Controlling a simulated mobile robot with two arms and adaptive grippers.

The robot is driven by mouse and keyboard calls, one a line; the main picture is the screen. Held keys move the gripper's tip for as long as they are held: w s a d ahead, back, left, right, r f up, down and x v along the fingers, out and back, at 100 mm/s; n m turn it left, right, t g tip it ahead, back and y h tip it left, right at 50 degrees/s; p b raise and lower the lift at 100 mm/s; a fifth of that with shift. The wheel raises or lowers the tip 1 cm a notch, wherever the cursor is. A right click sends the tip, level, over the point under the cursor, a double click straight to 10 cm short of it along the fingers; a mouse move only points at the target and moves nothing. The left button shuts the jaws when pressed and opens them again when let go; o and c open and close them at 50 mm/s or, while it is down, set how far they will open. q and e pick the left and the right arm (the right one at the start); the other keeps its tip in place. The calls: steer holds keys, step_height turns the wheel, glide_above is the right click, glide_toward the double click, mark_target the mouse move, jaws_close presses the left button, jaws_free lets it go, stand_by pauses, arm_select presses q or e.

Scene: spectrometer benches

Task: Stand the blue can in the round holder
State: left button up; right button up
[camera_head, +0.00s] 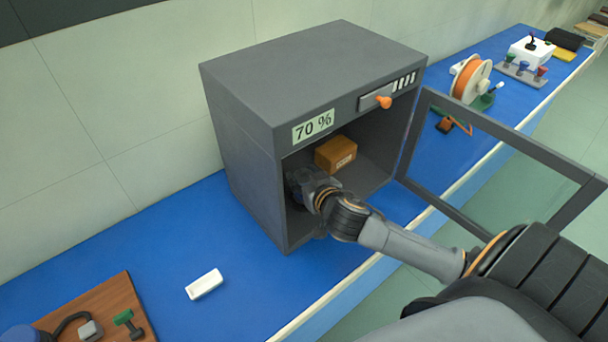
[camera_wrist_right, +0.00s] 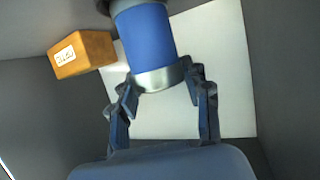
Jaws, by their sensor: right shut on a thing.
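My right gripper (camera_head: 308,186) reaches through the open front of a grey cabinet (camera_head: 245,165). In the right wrist view, its two fingers (camera_wrist_right: 160,84) are shut around the silver-rimmed end of the blue can (camera_wrist_right: 147,38). The can's far end meets a dark grey part at the top edge of that view; I cannot tell whether this is the round holder or part of the can. In the head view the can is hidden by the arm and cabinet wall. My left gripper is out of view.
An orange-brown box (camera_head: 336,154) sits inside the cabinet, beside the can in the wrist view (camera_wrist_right: 82,54). The cabinet's framed door (camera_head: 505,133) stands open to the right. A white block (camera_head: 204,284) and a wooden board (camera_head: 113,298) are on the blue bench at left.

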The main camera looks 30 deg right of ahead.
steer(key=shift+f+b, duration=0.5)
steer(key=shift+f, duration=0.15)
steer(key=o, duration=0.9)
steer(key=shift+o, duration=0.2)
steer(key=p+v, duration=0.4)
steer(key=v, duration=0.7)
stand_by(0.6)
